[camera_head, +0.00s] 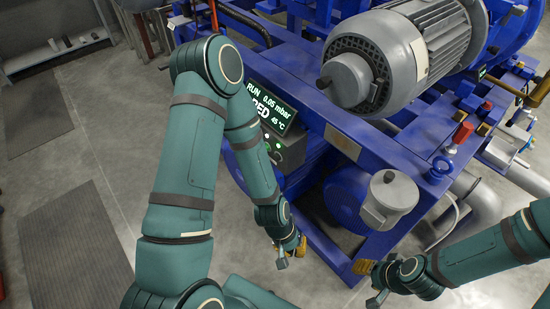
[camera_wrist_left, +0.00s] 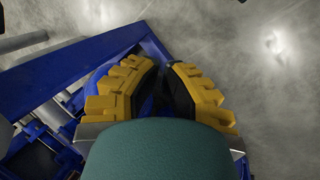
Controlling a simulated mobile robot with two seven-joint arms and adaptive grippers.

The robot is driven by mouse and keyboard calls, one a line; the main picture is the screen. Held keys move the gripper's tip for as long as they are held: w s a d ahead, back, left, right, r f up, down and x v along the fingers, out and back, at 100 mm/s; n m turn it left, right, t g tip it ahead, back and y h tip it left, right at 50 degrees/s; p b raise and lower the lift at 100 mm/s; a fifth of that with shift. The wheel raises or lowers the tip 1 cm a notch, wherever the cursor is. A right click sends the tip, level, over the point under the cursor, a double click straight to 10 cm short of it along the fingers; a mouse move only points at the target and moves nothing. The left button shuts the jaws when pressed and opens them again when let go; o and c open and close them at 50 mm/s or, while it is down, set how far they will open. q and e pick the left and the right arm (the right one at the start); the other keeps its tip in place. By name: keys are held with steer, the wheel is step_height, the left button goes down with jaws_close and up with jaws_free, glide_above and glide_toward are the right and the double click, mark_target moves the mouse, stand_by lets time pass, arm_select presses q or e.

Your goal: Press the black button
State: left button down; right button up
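The control panel (camera_head: 288,152) is on the front of the blue machine, below a lit display (camera_head: 270,106). Small round controls with green lights show on it. I cannot make out the black button clearly, and my left arm covers part of the panel. My left gripper (camera_head: 291,248) hangs below the panel, apart from it and pointing down. In the left wrist view its yellow fingers (camera_wrist_left: 165,66) come nearly together with nothing between them. My right gripper (camera_head: 368,280) is at the lower right, away from the panel, and its opening is unclear.
The blue frame (camera_head: 325,245) stands close beside my left gripper. A grey motor (camera_head: 405,55), a grey-capped blue cylinder (camera_head: 390,195) and pipes (camera_head: 480,205) fill the right. Grey floor (camera_head: 115,175) with dark mats (camera_head: 75,250) is free at left.

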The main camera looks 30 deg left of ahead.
arm_select(q)
steer(key=s+d+n+g+h+p, duration=0.2)
steer(key=s+d+n+g+h, duration=0.15)
steer(key=n+h, duration=0.5)
steer(key=w+a+r+n+t+h, duration=0.1)
steer(key=w+r+n+t+h, duration=0.1)
steer(key=w+n+t, duration=0.45)
steer(key=w+a+r+n+t+h, duration=0.2)
steer(key=w+r+n+t, duration=0.1)
steer(key=w+n+t, duration=0.3)
steer(key=w+a+n+t+y+p, duration=0.2)
steer(key=w+a+n+t+y, duration=0.4)
steer(key=a+n+t+y, duration=0.5)
steer(key=s+a+f+n+y, duration=0.1)
steer(key=a+f+n+y, duration=0.1)
steer(key=a+n+y, duration=0.6)
steer(key=a+y, duration=0.2)
steer(key=a, duration=0.4)
steer(key=shift+a+f+n, duration=0.3)
steer(key=shift+f, duration=0.05)
